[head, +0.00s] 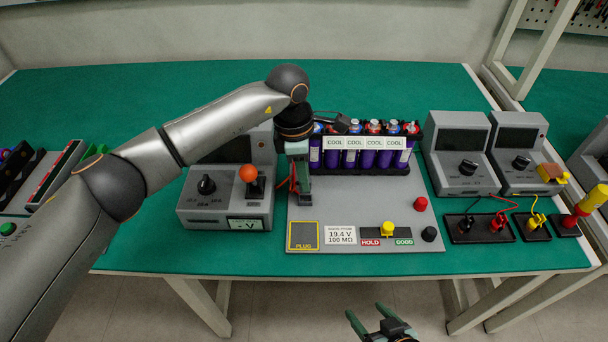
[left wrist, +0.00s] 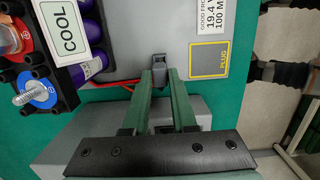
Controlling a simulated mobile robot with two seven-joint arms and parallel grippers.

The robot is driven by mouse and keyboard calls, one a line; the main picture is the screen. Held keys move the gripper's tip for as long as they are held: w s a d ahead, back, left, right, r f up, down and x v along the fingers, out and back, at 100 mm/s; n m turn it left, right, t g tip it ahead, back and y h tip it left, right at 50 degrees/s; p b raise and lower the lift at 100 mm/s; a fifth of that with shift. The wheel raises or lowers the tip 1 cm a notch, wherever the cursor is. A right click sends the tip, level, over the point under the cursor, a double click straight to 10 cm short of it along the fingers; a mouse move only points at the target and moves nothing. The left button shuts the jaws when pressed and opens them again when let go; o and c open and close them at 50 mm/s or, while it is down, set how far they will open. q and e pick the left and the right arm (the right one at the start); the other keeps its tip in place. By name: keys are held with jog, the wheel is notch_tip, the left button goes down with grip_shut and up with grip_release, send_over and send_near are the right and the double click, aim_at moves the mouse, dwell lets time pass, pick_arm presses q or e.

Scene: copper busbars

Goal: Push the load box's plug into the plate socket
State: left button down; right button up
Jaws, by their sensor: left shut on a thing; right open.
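My left gripper (head: 303,195) points down over the left part of the grey plate (head: 345,208). In the left wrist view its fingers (left wrist: 160,78) are shut on a small dark plug (left wrist: 159,68). A red wire (left wrist: 125,86) runs beside it. The plug is apart from the yellow-framed PLUG square (head: 303,236), which also shows in the left wrist view (left wrist: 210,59). The grey load box (head: 225,210), with a knob and an orange ball lever, stands left of the plate. I cannot make out the socket opening. My right gripper (head: 367,313) is open and empty before the table's front edge.
A row of purple cells (head: 367,157) with COOL labels stands at the plate's back. A yellow knob (head: 387,229), a red knob (head: 421,204) and a black knob (head: 429,234) stand on the plate. Grey meters (head: 463,165) and dark terminal blocks (head: 478,229) stand right.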

pick_arm(q)
jog(key=shift+f, duration=0.85)
jog(key=shift+f+b, duration=0.15)
jog(key=shift+b, duration=0.2)
jog(key=shift+f+b, duration=0.4)
jog(key=shift+f, duration=0.25)
